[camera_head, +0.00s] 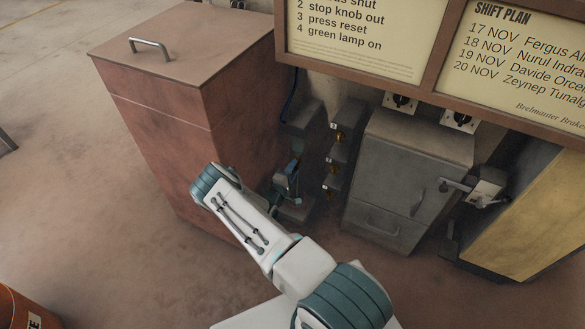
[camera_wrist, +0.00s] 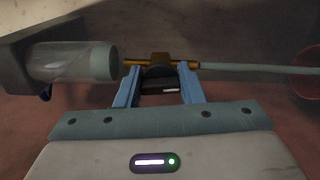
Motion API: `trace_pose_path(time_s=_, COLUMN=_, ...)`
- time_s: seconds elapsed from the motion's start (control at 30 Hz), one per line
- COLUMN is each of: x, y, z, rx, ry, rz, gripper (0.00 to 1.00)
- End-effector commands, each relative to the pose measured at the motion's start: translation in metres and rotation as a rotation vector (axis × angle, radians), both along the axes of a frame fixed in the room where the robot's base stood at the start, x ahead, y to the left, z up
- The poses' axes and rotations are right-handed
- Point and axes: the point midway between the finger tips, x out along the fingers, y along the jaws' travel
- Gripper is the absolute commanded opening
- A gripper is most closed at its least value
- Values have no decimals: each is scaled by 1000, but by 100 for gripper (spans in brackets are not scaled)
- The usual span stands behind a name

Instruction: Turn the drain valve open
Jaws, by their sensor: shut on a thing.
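The drain valve (camera_wrist: 160,59) shows in the wrist view as a small brass body across the top of my fingers, with a dark handle (camera_wrist: 157,77) below it. My gripper (camera_wrist: 160,82) has its two blue fingers on either side of the dark handle and is shut on it. A clear bowl with a teal end (camera_wrist: 75,62) lies to the left of the valve, and a thin teal tube (camera_wrist: 255,68) runs off to the right. In the head view my gripper (camera_head: 288,184) is low beside the red cabinet, where the valve is too small and dark to make out.
A red cabinet (camera_head: 160,110) stands close on the left of my arm. Grey wall blocks with brass fittings (camera_head: 335,161) and a grey cabinet (camera_head: 405,180) stand to the right. A yellow panel (camera_head: 530,220) is farther right. Open floor (camera_head: 60,190) lies at the left.

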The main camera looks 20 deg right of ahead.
Motion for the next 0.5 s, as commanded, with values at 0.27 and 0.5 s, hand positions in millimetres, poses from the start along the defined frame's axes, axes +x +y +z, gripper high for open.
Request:
trace_pose_path(time_s=0.27, x=0, y=1, z=0, rx=67, ry=-82, rz=2, gripper=12)
trace_pose_path(time_s=0.5, x=0, y=2, z=-1, rx=85, ry=-105, rz=3, gripper=12)
